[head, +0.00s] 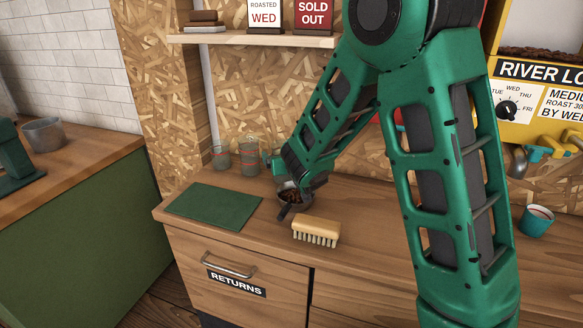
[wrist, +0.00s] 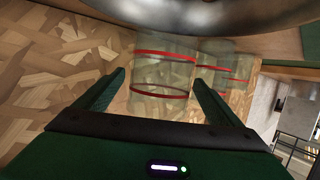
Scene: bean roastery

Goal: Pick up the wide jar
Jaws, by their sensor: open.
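Clear glass jars with red bands stand at the back of the wooden counter, near the chipboard wall. In the head view one jar (head: 221,157) stands at the left and another jar (head: 249,158) to its right, close to my gripper (head: 272,162). In the wrist view the nearest and widest-looking jar (wrist: 163,76) shows between the fingers of my gripper (wrist: 160,82), with more jars (wrist: 216,62) behind it to the right. My gripper is open; I see no contact with the glass. In the head view my wrist hides part of this area.
A metal bowl of beans (head: 294,196) sits below my wrist; a large metal rim (wrist: 200,12) crosses the wrist view's top. A wooden brush (head: 316,230) and a green mat (head: 213,206) lie in front. A shelf (head: 250,40) hangs above. A teal cup (head: 537,222) stands right.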

